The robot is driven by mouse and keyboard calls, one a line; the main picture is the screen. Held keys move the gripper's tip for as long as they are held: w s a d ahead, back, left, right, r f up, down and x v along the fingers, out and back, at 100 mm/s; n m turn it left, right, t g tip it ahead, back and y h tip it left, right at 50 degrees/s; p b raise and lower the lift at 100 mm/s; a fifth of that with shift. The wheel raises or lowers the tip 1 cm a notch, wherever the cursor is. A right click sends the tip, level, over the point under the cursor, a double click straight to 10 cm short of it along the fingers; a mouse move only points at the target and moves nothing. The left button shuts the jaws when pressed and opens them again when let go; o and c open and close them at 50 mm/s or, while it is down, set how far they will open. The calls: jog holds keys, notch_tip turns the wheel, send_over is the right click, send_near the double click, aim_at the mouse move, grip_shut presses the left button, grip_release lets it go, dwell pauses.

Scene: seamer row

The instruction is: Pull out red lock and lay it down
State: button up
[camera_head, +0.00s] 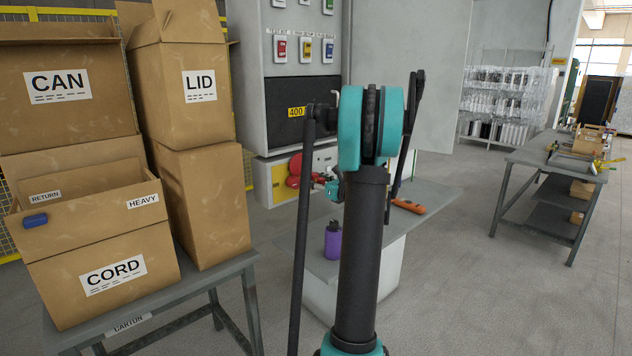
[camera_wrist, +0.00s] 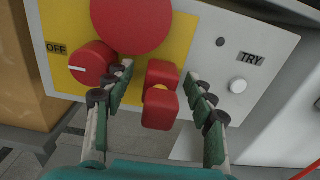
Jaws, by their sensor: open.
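My gripper (camera_wrist: 163,82) is open, with one green-padded finger on each side of the lock and a visible gap on both sides. A red rotary switch (camera_wrist: 92,64) beside an OFF label is close to the left finger. A large round red knob (camera_wrist: 131,22) is just above. In the head view my arm hides most of the gripper, and I cannot make out the lock there.
A grey table (camera_head: 436,196) below the panel holds a purple bottle-like item (camera_head: 333,240) and an orange tool (camera_head: 408,206). A white button (camera_wrist: 238,86) is near the TRY label. Cartons (camera_head: 110,270) stand on a left table. A workbench (camera_head: 540,158) is at right.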

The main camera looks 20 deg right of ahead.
aim_at(323, 182)
jog(key=shift+w+a, duration=0.15)
jog(key=shift+w, duration=0.25)
jog(key=shift+c, duration=0.3)
dwell(0.5)
grip_shut()
jog(key=shift+s, duration=0.1)
jog(key=shift+v, duration=2.9)
